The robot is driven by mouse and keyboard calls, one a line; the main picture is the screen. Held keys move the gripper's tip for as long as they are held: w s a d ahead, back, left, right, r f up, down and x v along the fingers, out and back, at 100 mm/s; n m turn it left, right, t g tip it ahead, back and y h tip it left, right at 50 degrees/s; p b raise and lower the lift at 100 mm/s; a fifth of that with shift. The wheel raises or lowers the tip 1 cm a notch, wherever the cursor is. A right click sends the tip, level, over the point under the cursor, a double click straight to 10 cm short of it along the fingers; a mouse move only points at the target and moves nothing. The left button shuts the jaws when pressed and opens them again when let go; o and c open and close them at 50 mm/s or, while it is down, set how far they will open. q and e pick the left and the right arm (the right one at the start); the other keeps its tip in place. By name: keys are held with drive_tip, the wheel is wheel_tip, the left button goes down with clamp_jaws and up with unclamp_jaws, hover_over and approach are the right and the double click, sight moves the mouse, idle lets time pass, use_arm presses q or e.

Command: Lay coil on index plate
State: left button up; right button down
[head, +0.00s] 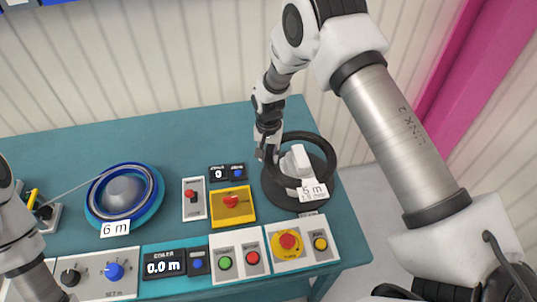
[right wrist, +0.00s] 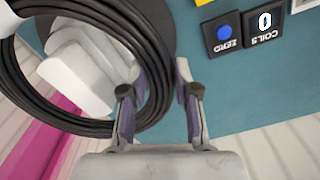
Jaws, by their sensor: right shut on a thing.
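A black cable coil (head: 328,152) is at the right end of the bench in the head view. My right gripper (head: 264,153) is shut on the coil's left side. In the right wrist view the coil (right wrist: 153,75) passes between the two fingers of the gripper (right wrist: 158,105). A dark round plate (head: 274,190) with white blocks (head: 296,160) in its middle lies below the coil. The coil appears tilted around these blocks. I cannot tell whether it touches the plate. My left arm shows at the lower left, its gripper outside the picture.
Left of the plate are a yellow box (head: 232,206), a red-switch panel (head: 194,198) and a counter (head: 218,173) reading 0. A blue reel (head: 124,196) labelled 6 m sits farther left. A row of button panels (head: 240,254) lines the front edge. The bench's back is clear.

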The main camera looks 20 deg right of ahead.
drive_tip(key=shift+r, duration=0.1)
idle(0.3)
drive_tip(key=shift+r+p, duration=2.45)
drive_tip(key=shift+r, duration=0.95)
drive_tip(key=shift+r, duration=0.1)
wheel_tip(320, 180, up, 10)
drive_tip(key=p, duration=0.4)
